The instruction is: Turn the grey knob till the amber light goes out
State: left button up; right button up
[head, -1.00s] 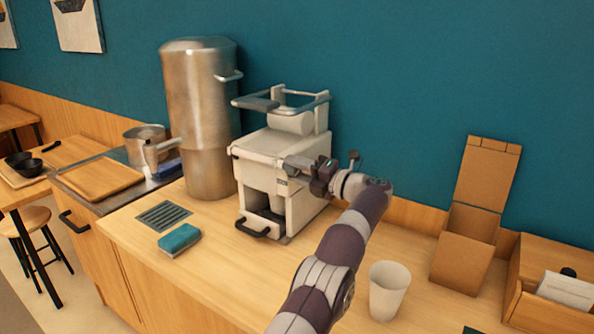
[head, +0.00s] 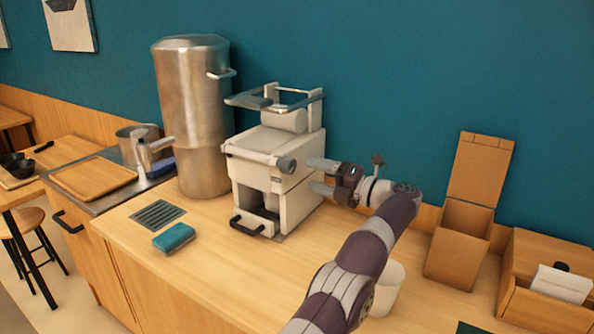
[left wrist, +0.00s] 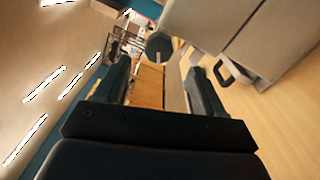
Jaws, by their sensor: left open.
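The white machine (head: 262,160) stands on the wooden counter against the teal wall. Its round grey knob (head: 287,165) sticks out at the upper right of its front. In the left wrist view the knob (left wrist: 159,45) shows dark, ahead of and between the fingertips. My left gripper (head: 314,176) is open and empty, just right of the knob and apart from it. Its two fingers also show spread in the left wrist view (left wrist: 158,75). I cannot make out a lit amber light in either view. My right gripper is not in view.
A tall steel urn (head: 195,115) stands left of the machine. A teal sponge (head: 174,238) and a drain grate (head: 158,214) lie at its front left. A white cup (head: 388,290) is partly behind my left arm. A cardboard box (head: 460,235) stands to the right.

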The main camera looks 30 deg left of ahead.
pick_arm(q)
jog(key=d+p, duration=0.1)
jog(key=d, duration=0.4)
jog(key=shift+s, duration=0.15)
jog(key=w+d+r+m+t+h+p, duration=0.2)
jog(key=w+r+m+t+h, duration=0.25)
jog(key=m+t, duration=0.45)
jog(key=w+d+r+m+t+h+p, duration=0.25)
jog(key=w+r+m+t, duration=0.35)
jog(key=m, duration=0.4)
jog(key=s+d+f+m+g+h+p, duration=0.2)
jog(key=s+d+f+m+g+h, duration=0.1)
jog(key=s+f+m+h, duration=0.5)
jog(key=s+d+f+m+g+h+p, duration=0.1)
jog(key=s+d+f+m+g+h, duration=0.2)
jog(key=s+f+m, duration=0.35)
jog(key=s+a+f+m+g+p, duration=0.1)
jog(key=s+f+g, duration=0.3)
jog(key=s, duration=1.1)
jog(key=s+a+f+m+g, duration=0.1)
jog(key=s+f+m+g, duration=0.3)
jog(key=s, duration=1.1)
jog(key=shift+s+g+p, duration=0.35)
jog(key=shift+s+g, duration=0.05)
jog(key=shift+g, duration=0.1)
